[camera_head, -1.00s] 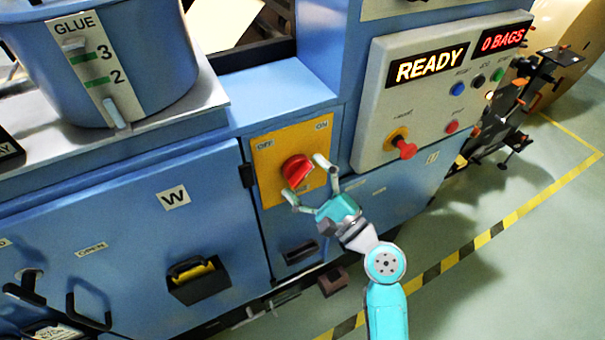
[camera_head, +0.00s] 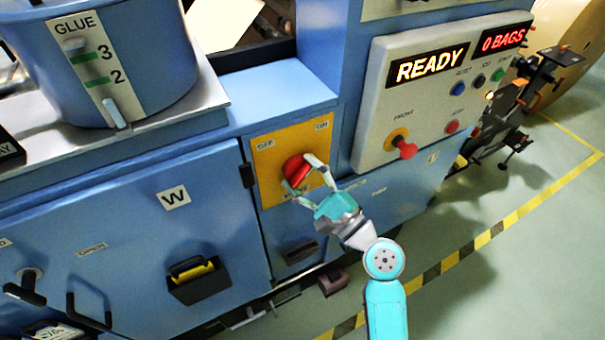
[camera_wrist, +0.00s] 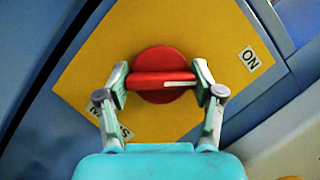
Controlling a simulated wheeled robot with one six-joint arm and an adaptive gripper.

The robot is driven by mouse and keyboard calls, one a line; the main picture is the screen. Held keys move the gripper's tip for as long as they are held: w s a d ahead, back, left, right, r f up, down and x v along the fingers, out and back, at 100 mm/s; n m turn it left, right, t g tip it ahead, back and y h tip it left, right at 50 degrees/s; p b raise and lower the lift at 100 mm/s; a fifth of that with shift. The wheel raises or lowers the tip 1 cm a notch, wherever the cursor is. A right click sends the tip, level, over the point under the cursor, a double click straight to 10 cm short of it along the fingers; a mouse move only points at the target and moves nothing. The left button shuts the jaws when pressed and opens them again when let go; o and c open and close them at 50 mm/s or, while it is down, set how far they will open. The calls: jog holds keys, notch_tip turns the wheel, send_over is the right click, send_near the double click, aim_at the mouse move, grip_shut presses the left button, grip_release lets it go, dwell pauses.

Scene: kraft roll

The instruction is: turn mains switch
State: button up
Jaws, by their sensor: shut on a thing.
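The mains switch (camera_head: 297,171) is a red rotary knob on a yellow plate (camera_head: 276,143) marked OFF at upper left and ON at upper right. In the wrist view the red knob (camera_wrist: 162,80) shows a raised bar with a white pointer line at its right part. My gripper (camera_head: 304,180) is at the knob, its fingers on either side. In the wrist view my gripper (camera_wrist: 161,85) is shut on the two ends of the bar. The OFF label is not in the wrist view; the ON label (camera_wrist: 249,58) is at the right.
A grey control panel (camera_head: 377,115) to the right bears a red emergency knob (camera_head: 404,148), coloured buttons and a READY display (camera_head: 428,66). A glue pot (camera_head: 140,60) stands at upper left. Blue cabinet doors (camera_head: 130,235) lie left of the plate. Open floor is at the lower right.

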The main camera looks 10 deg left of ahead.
jog(key=n+g, duration=0.1)
jog(key=n, duration=0.1)
jog(key=n+g, duration=0.1)
jog(key=n, duration=0.2)
jog(key=shift+h, duration=0.3)
jog(key=n, duration=0.2)
jog(key=n+g, duration=0.1)
jog(key=n, duration=0.1)
jog(key=shift+n+g+h, duration=0.3)
jog(key=shift+h, duration=0.1)
jog(key=n+h, duration=0.1)
jog(key=n, duration=0.2)
jog(key=shift+n+h, duration=1.2)
jog(key=shift+n, duration=0.6)
jog(key=o, duration=1.1)
jog(key=shift+o, duration=0.2)
jog(key=v, duration=1.2)
jog(key=shift+r, duration=0.2)
